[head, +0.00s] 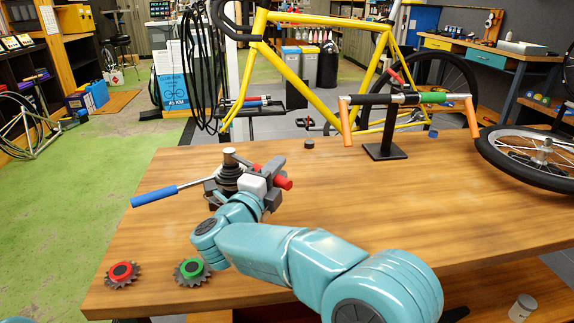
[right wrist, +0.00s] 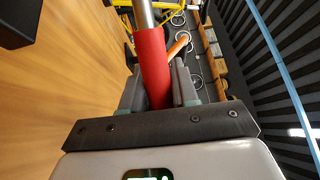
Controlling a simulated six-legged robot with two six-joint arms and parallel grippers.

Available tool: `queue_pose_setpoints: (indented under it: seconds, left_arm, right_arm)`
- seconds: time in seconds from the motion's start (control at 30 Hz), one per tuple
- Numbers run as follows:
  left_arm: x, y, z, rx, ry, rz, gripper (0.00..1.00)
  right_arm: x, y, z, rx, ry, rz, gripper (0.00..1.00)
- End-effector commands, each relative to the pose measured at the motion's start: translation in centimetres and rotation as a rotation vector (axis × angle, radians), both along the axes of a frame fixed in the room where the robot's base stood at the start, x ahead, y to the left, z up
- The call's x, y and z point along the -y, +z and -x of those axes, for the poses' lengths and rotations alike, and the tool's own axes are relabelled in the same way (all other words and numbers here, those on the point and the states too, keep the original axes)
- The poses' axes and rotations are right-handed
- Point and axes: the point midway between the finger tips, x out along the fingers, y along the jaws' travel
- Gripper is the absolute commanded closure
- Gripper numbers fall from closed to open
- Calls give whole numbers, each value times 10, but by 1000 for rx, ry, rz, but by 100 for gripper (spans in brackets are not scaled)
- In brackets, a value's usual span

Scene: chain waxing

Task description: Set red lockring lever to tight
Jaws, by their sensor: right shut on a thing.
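The red lever (head: 284,183) sticks out at the right of a dark stepped tool stand (head: 229,176) on the bench. My right gripper (head: 268,180) is at this lever, its arm reaching in from the front. In the right wrist view the red grip (right wrist: 152,65) lies between the two fingers of my right gripper (right wrist: 157,90), which are shut on it. A metal rod (right wrist: 143,14) runs on from the grip. My gripper hides part of the stand and the lever's inner end. My left gripper does not show.
A blue-handled lever (head: 153,196) points left from the stand. A red-centred sprocket (head: 122,272) and a green-centred sprocket (head: 191,270) lie at the bench's front left. A holder with orange-ended bars (head: 384,150) stands behind right, near a wheel (head: 540,152). The middle right of the bench (head: 450,215) is clear.

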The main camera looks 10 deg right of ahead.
Motion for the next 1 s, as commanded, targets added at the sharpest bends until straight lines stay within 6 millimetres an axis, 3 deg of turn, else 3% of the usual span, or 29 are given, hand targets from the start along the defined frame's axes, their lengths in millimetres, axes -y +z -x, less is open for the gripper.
queue_pose_setpoints:
  seconds: [0.4,0.97,1.0]
  left_arm:
    - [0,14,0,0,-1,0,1]
    - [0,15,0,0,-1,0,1]
    - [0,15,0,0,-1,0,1]
  right_arm:
    - [-29,-1,9,-3,-135,3,100]
    - [-33,-1,12,-2,-165,1,100]
    - [-33,-1,13,-2,-166,1,61]
